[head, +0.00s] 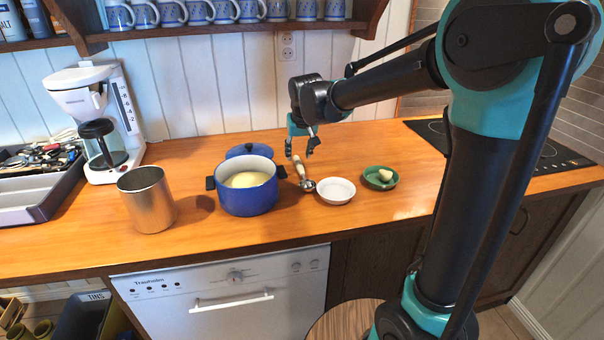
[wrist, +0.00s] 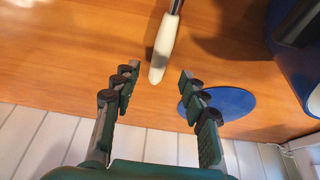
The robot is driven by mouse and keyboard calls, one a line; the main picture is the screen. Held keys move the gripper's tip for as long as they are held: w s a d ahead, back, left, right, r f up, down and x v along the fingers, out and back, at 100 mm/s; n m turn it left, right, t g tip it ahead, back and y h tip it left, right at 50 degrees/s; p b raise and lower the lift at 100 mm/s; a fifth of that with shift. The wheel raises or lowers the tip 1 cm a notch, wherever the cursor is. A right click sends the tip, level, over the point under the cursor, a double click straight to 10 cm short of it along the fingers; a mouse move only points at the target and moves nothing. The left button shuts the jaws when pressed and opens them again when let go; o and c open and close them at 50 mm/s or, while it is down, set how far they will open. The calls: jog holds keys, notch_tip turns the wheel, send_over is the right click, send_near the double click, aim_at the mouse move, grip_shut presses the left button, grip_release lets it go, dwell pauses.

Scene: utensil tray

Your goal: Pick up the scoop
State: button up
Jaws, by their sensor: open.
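The scoop (head: 303,175) lies on the wooden counter between the blue pot and the white dish, with a pale handle and a metal head. In the wrist view its white handle (wrist: 163,47) points down toward the gap between my fingers, and its head is out of frame. My gripper (head: 302,150) is above the counter, over the handle end. In the wrist view my gripper (wrist: 158,98) is open and empty, its two fingers apart on either side of the handle's line.
A blue pot (head: 246,197) with pale contents stands left of the scoop; its blue lid (head: 249,150) lies behind it. A white dish (head: 336,191) and a green dish (head: 380,179) sit to the right. A metal canister (head: 150,205) and coffee maker (head: 97,120) stand left.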

aim_at(298, 161)
jog(key=shift+x, duration=1.95)
jog(key=shift+w+f, duration=0.1)
jog(key=shift+w, duration=0.05)
grip_shut()
